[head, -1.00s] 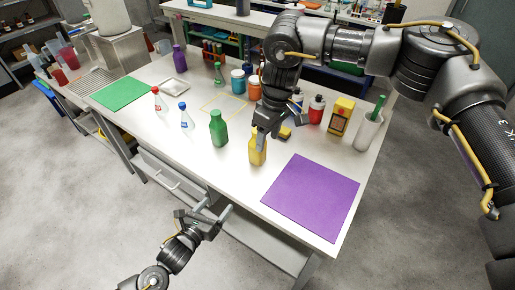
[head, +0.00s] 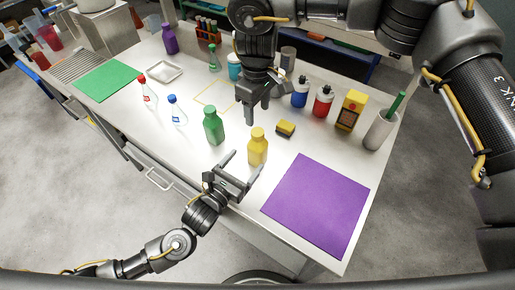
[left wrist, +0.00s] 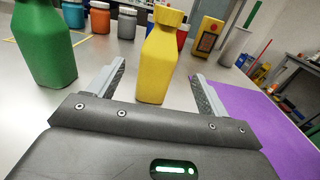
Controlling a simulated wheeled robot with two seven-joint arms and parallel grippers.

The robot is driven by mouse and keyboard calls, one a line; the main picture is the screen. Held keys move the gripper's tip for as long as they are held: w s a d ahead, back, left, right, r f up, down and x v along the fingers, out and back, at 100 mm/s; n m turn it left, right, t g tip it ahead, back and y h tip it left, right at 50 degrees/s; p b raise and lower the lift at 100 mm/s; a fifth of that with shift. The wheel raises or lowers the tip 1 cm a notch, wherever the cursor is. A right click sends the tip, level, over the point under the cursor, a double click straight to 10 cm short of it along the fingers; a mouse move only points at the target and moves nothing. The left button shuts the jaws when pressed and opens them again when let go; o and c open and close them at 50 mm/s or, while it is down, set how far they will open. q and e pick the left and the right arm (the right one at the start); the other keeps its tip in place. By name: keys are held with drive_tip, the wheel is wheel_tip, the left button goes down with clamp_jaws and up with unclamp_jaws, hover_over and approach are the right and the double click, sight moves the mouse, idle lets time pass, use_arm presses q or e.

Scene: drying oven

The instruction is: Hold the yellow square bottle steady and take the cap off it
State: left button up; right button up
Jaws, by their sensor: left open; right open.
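The yellow square bottle (head: 257,150) stands upright on the table, between the green bottle and the purple mat. Its yellow cap (head: 258,132) is on top; the cap also shows in the left wrist view (left wrist: 169,17). My left gripper (head: 241,168) is open at the table's front edge, its fingers pointing at the bottle. In the left wrist view the bottle (left wrist: 157,68) stands ahead, between the lines of the two open fingers (left wrist: 155,85), not gripped.
A green bottle (head: 213,128) stands close left of the yellow one. A purple mat (head: 317,200) lies to the right.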

sight(261, 142)
use_arm(q)
drive_tip(key=x, duration=1)
drive_tip(key=shift+a, duration=0.1)
use_arm(e)
drive_tip(key=shift+w+f, duration=0.1)
drive_tip(key=shift+w, duration=0.1)
use_arm(q)
drive_tip(key=shift+c, duration=0.2)
clamp_jaws()
use_arm(e)
drive_tip(key=m, duration=0.4)
drive_tip(key=shift+f, duration=4)
